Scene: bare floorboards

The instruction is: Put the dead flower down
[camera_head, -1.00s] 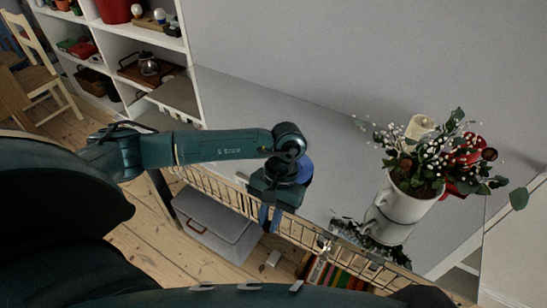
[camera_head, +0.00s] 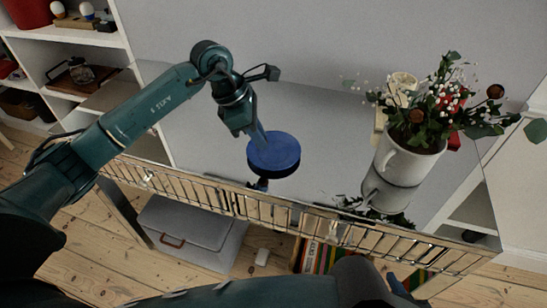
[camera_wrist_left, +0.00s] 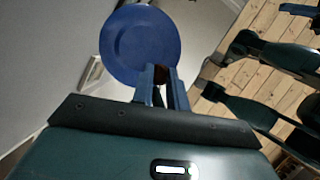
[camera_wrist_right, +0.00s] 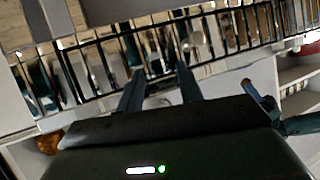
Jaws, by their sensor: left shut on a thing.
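My left gripper (camera_head: 262,138) is over the grey tabletop, at the blue round plate (camera_head: 273,153). In the left wrist view its fingers (camera_wrist_left: 160,88) are shut on a small dark reddish-brown thing (camera_wrist_left: 161,74), which looks like the dead flower's head. The fingers hide most of it, and the blue plate (camera_wrist_left: 140,42) shows just beyond. I cannot tell whether the flower touches the plate. My right gripper (camera_wrist_right: 160,80) is open and empty in the right wrist view, facing a railing.
A white mug (camera_head: 407,160) with a bouquet, including brown flower heads (camera_head: 495,91), stands on the tabletop (camera_head: 205,130) at the right. A slatted rail (camera_head: 225,200) runs along its front edge. White shelves (camera_head: 90,45) stand at the left. The tabletop left of the plate is clear.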

